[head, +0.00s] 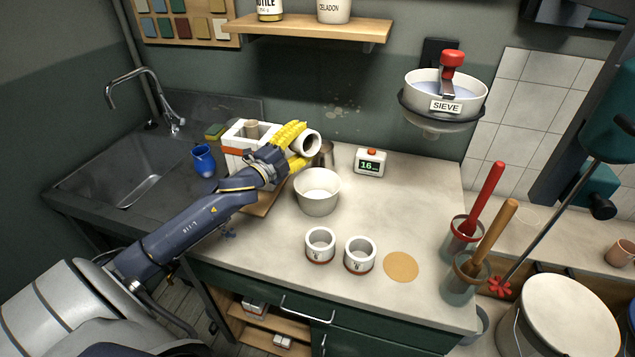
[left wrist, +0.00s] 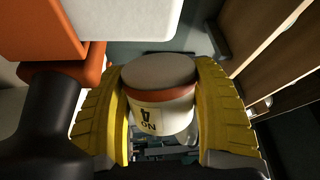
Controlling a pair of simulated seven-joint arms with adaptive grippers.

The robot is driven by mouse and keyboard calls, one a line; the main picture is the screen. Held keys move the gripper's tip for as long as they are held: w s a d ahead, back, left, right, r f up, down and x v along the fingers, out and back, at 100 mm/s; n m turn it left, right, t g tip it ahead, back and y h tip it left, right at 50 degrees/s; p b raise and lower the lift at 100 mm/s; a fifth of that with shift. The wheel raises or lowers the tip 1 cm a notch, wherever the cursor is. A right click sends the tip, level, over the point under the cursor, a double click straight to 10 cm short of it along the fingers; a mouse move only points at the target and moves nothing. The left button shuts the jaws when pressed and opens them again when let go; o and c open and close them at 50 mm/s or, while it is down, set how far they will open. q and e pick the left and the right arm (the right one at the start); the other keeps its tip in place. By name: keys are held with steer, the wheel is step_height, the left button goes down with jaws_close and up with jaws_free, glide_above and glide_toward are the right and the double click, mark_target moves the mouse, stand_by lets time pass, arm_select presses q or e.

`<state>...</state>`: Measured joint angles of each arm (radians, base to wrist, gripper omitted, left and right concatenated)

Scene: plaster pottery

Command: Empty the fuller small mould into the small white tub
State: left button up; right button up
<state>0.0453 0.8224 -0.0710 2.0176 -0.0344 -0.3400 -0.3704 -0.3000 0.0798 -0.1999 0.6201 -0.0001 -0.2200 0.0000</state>
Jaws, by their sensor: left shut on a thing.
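My left gripper (head: 298,146) has its yellow fingers shut on a small white mould (head: 307,143) with an orange band. The mould is tipped on its side, its mouth facing right, above and behind the small white tub (head: 317,203). The left wrist view shows the held mould (left wrist: 165,108) between both fingers (left wrist: 162,110), with an upside-down "NO 4" label. Its contents cannot be made out. Two other small moulds, a left one (head: 320,255) and a right one (head: 359,265), stand upright on the worktop in front of the tub. My right gripper is not in view.
A tan disc (head: 401,267) lies right of the moulds. A larger white-and-orange mould (head: 238,140) stands left of the gripper, and a metal cup (head: 326,155) is behind the tub. A timer (head: 370,162) stands behind right. The worktop's right middle is clear.

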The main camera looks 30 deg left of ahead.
arm_select(q)
steer(key=r, duration=0.1)
steer(key=a+r+n, duration=0.1)
steer(key=r+n, duration=0.1)
steer(key=shift+w+a+r, duration=0.2)
steer(key=shift+a+r, duration=0.2)
step_height(320, 180, down, 3)
steer(key=n, duration=0.3)
steer(key=shift+g+y, duration=0.3)
steer(key=shift+g, duration=0.1)
steer(key=shift+f+n, duration=0.35)
steer(key=shift+n, duration=1.75)
step_height(320, 180, up, 5)
steer(key=shift+a+r, duration=0.1)
steer(key=shift+a, duration=0.05)
steer(key=shift+w+a+n+g, duration=0.2)
steer(key=shift+a+n+g, duration=0.15)
steer(key=shift+a+n, duration=0.6)
steer(key=shift+w+a+n+g, duration=0.25)
steer(key=shift+a+n, duration=0.25)
steer(key=shift+n, duration=0.8)
steer(key=shift+w+a+n+g, duration=0.15)
steer(key=shift+a+n+g, duration=0.25)
steer(key=shift+a+n, duration=0.55)
steer(key=shift+d, duration=0.2)
